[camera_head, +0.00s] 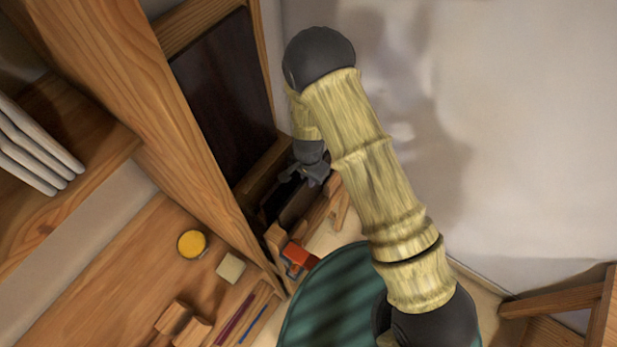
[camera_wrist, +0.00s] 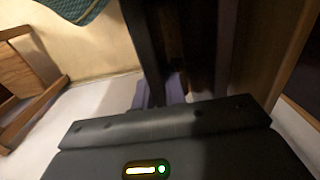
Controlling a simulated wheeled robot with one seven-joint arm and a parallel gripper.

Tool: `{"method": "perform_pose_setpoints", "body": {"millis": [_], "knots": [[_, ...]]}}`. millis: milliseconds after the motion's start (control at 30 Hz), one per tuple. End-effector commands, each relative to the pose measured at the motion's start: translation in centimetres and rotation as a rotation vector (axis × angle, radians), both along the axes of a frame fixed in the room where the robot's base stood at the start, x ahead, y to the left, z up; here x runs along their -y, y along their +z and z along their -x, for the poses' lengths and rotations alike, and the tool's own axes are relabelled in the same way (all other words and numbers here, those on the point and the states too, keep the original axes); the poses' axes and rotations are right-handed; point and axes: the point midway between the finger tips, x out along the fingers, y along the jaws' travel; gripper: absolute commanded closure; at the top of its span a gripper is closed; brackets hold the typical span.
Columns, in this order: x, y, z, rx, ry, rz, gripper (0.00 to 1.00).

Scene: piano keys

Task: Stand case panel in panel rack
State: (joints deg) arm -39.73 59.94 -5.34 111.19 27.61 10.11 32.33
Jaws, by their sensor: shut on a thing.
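My gripper (camera_head: 310,172) is low beside the tall wooden frame in the head view and is shut on a dark panel. The dark case panel (camera_head: 297,208) slants below the jaws, among wooden pieces. In the wrist view the dark panel (camera_wrist: 190,45) runs away from the jaws (camera_wrist: 160,92), between a dark edge on the left and brown wood on the right. Wooden slats that look like the panel rack (camera_head: 318,214) are close beside the panel. I cannot tell whether the panel's lower edge is inside a slot or touching the rack.
A tall wooden frame with a large dark face (camera_head: 225,85) stands left of my gripper. An orange-red object (camera_head: 296,258) and a green round surface (camera_head: 335,300) lie nearer. A yellow round tin (camera_head: 192,244) sits on the bench. A wooden stool (camera_head: 560,315) stands at right.

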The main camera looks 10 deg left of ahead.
Motion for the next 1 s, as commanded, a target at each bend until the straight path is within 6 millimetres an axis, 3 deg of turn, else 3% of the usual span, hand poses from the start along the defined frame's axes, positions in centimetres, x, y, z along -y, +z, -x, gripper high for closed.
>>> {"method": "perform_pose_setpoints", "body": {"millis": [533,567,667,1000], "knots": [[-0.02,-0.85,-0.05,0.001,0.000,-0.001,1.00],[-0.03,-0.80,-0.06,0.001,0.000,-0.001,0.83],[-0.03,-0.78,-0.04,0.001,0.000,-0.001,0.64],[0.00,-0.76,0.01,0.000,0.000,0.000,0.62]]}}
